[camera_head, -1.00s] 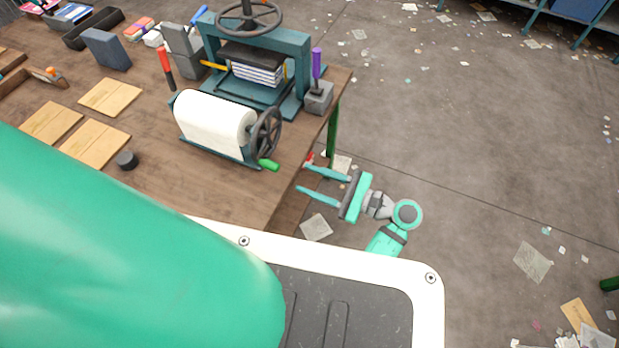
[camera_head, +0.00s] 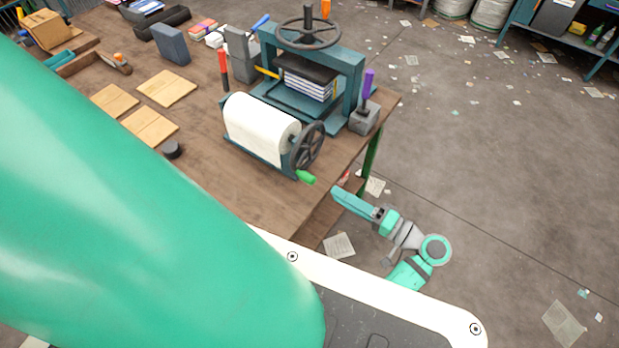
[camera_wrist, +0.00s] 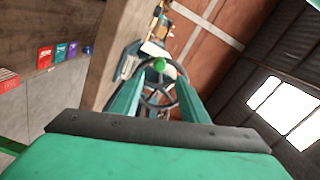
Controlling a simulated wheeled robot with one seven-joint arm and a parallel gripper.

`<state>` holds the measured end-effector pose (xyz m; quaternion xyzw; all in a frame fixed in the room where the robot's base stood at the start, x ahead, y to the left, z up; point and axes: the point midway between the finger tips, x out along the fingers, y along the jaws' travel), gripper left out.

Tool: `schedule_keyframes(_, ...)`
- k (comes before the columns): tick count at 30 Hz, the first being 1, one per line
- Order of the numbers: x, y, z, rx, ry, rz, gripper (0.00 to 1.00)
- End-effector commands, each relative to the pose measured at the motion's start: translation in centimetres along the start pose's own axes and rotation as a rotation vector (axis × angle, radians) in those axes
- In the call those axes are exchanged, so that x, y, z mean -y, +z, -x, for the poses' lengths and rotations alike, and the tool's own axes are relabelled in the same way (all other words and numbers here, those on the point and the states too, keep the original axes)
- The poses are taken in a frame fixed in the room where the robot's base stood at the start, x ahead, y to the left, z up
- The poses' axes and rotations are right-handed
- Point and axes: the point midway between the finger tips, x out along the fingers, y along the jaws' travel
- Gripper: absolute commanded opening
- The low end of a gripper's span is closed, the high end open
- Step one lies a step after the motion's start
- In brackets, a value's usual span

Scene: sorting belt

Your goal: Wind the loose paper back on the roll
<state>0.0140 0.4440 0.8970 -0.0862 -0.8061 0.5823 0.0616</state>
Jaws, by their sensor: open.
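The paper roll (camera_head: 262,126) is a thick white roll lying in a dark teal stand near the table's right edge. A dark spoked crank wheel (camera_head: 308,146) with a green handle (camera_head: 306,177) is on its right end. My gripper (camera_head: 336,195) is off the table's right edge, to the right of and nearer than the green handle, and apart from it. In the wrist view the open fingers (camera_wrist: 160,108) point at the wheel (camera_wrist: 150,92), with the green handle (camera_wrist: 159,65) showing between and beyond them. Any loose paper end is not distinct.
A book press (camera_head: 325,70) stands behind the roll. A purple-handled tool in a grey block (camera_head: 363,117) is at the table edge. Flat wooden boards (camera_head: 167,88) and a black puck (camera_head: 172,149) lie to the left. Floor on the right is open, with scattered paper.

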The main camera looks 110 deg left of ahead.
Motion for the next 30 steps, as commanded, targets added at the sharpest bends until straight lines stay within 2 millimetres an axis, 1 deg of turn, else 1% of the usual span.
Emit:
schedule_keyframes(3,0.0,0.1,-0.1,0.001,-0.001,0.227,0.4)
schedule_keyframes(12,-0.1,0.1,-0.2,-0.001,-0.001,0.817,0.4)
schedule_keyframes(15,-0.2,0.1,-0.3,-0.002,0.0,0.987,0.4)
schedule_keyframes(18,-0.2,0.2,-0.3,-0.002,0.0,1.12,0.4)
schedule_keyframes(21,-0.2,0.2,-0.3,-0.002,0.001,1.204,0.4)
schedule_keyframes(26,-0.2,0.2,-0.7,-0.002,0.0,1.253,0.4)
schedule_keyframes(30,-0.2,0.2,-2.1,-0.001,-0.001,1.254,0.4)
